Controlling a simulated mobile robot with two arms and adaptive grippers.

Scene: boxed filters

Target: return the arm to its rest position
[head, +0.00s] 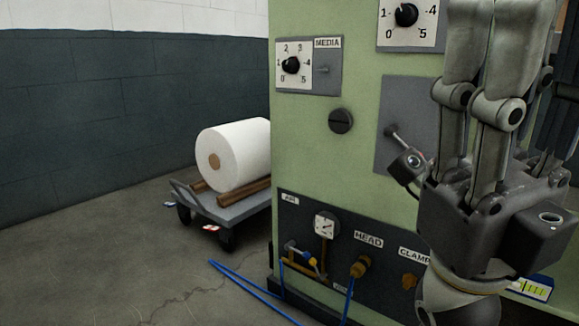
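My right gripper (487,45) fills the right side of the head view, close to the camera. Its fingers point up and their tips reach the top edge of the picture. The fingers overlap from this angle, so whether they are apart or together cannot be told. No held object shows between them. The gripper is in front of the green machine (355,160) and hides part of its panels. My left gripper is not in view.
The machine carries a MEDIA dial (291,66), a black knob (340,121) and a lower dark panel with a gauge (326,224). A cart (235,209) bearing a white roll (236,153) stands left of it. A blue hose (245,285) lies on the floor. Floor at left is clear.

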